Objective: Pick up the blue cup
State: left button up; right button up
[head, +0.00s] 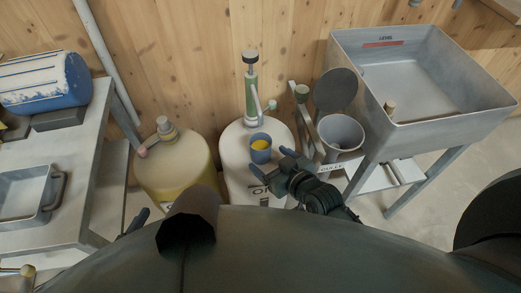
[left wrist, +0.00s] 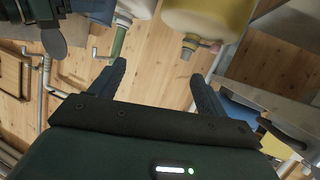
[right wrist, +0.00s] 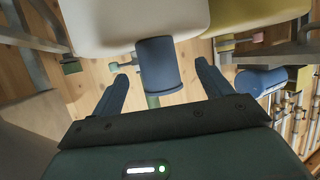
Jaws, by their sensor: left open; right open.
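The blue cup (head: 260,148) is upright, with something yellow inside, at the white drum (head: 236,178) in the head view. The cup also shows in the right wrist view (right wrist: 158,65), in line with the gap between my right fingers. My right gripper (head: 271,163) is open just in front of the cup, with one fingertip towards each side; no contact is visible. It also shows open and empty in the right wrist view (right wrist: 162,83). My left gripper (left wrist: 160,76) is open and empty in the left wrist view. In the head view it is mostly hidden low at the left.
A pump with a green body (head: 251,95) rises behind the cup. A yellow drum (head: 180,172) stands left. A grey bucket (head: 340,137) and a metal sink (head: 430,127) are right. A grey bench (head: 75,165) with a blue container (head: 45,80) and a tray (head: 28,190) is far left.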

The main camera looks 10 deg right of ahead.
jog(key=b+x, duration=0.1)
jog(key=x, duration=0.5)
jog(key=shift+w+d+r, duration=0.1)
jog(key=shift+d, duration=0.05)
jog(key=c, duration=1.1)
jog(key=shift+r, duration=0.1)
